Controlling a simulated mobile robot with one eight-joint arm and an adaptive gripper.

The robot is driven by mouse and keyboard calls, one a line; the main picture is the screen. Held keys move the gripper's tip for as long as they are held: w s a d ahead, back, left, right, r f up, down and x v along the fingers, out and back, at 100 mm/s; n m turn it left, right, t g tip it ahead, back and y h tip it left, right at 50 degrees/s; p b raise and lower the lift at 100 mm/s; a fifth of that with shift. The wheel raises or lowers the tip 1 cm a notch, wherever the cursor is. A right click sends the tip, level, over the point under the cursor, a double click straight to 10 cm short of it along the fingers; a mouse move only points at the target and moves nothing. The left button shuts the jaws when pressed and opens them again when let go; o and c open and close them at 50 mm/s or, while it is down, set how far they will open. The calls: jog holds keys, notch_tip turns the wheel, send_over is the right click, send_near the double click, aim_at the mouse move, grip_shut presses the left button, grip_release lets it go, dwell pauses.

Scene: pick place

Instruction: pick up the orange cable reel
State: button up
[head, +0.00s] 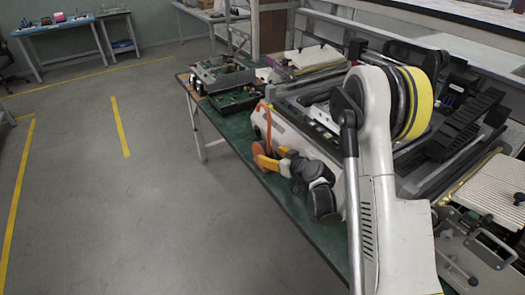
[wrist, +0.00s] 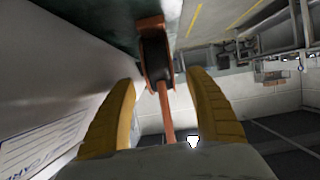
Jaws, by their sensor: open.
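The orange cable reel (wrist: 155,62) shows in the wrist view as a dark drum with orange side parts and a long orange bar running toward my palm. In the head view its thin orange frame (head: 268,120) stands at the table's left edge, its lower part partly hidden by my gripper. My gripper (head: 274,156) is open at the reel. In the wrist view the yellow fingers (wrist: 163,98) stand on either side of the orange bar, with gaps on both sides. The drum lies at or just beyond the fingertips. I cannot tell whether anything touches.
A large white case (head: 340,167) stands on the green table (head: 232,128) right beside the reel. Its labelled side fills the left of the wrist view. Open electronic units (head: 222,72) stand farther back. The grey floor (head: 130,200) left of the table is clear.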

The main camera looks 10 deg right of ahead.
aim_at(258, 149)
jog(key=shift+w+f, duration=0.3)
jog(key=shift+f, duration=0.05)
jog(key=b+x, duration=0.1)
jog(key=x, duration=0.3)
jog(key=b+x, duration=0.3)
jog(key=x, duration=0.2)
jog(key=shift+a+f, duration=0.1)
jog(key=shift+a, duration=0.05)
jog(key=shift+w+a, duration=0.15)
jog(key=shift+w, duration=0.35)
grip_shut()
